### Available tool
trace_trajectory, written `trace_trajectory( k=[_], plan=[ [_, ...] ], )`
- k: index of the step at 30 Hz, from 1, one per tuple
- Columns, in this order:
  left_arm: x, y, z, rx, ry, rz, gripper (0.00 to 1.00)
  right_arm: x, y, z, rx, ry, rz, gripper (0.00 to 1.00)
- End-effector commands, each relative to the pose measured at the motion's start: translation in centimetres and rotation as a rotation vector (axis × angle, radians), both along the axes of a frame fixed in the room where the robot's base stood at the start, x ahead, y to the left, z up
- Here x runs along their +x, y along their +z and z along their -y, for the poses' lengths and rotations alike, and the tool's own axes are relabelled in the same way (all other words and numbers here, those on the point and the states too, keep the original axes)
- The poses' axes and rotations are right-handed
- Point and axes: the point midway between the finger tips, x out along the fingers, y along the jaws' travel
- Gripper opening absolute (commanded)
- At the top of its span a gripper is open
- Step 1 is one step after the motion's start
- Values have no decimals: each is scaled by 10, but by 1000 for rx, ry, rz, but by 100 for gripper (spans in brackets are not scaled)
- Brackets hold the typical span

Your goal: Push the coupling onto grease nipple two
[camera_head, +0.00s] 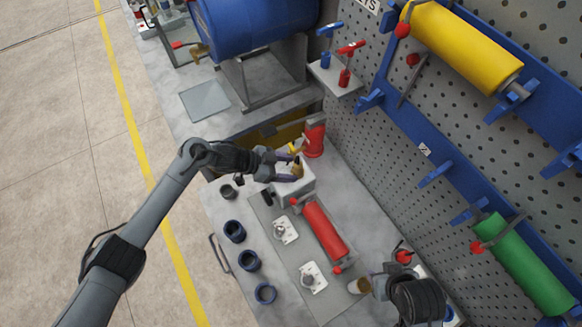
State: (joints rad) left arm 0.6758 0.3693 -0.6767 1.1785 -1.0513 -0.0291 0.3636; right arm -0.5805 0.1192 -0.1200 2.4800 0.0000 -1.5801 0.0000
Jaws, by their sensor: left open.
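My left gripper (284,165) reaches in from the left over a white block (293,188) on the bench. Its two fingers are apart, with a small brass-coloured piece (297,171) at or near their tips. I cannot tell whether they touch it. A red cylindrical body (314,138) stands just behind the block. Two white plates with small grey fittings, a rear one (285,231) and a front one (313,278), lie left of a red roller (325,230). I cannot tell which fitting is nipple two, nor surely pick out the coupling. My right arm shows at the lower right; its fingers are unclear.
Several dark blue rings (249,261) stand along the bench's left edge. A pegboard wall (400,180) with yellow and green rollers rises on the right. A blue drum (250,30) sits at the back. A flat grey plate (204,100) lies on the rear bench.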

Motion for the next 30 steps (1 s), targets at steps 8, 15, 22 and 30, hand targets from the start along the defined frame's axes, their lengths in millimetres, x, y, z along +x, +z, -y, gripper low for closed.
trace_trajectory(
  k=[8, 15, 22, 30],
  plan=[
    [-10, 25, -40, 1, 0, 2, 62, 0, -6, -1, 4, -2, 0, 43],
    [-17, 42, -65, 1, -2, -1, 62, 0, -9, -1, 4, -2, 0, 43],
    [-19, 49, -73, 0, -3, -2, 62, 0, -10, 0, 1, -1, 1, 43],
    [-19, 49, -73, 0, -3, -2, 62, 0, -10, 1, -5, 4, 1, 43]
  ],
)
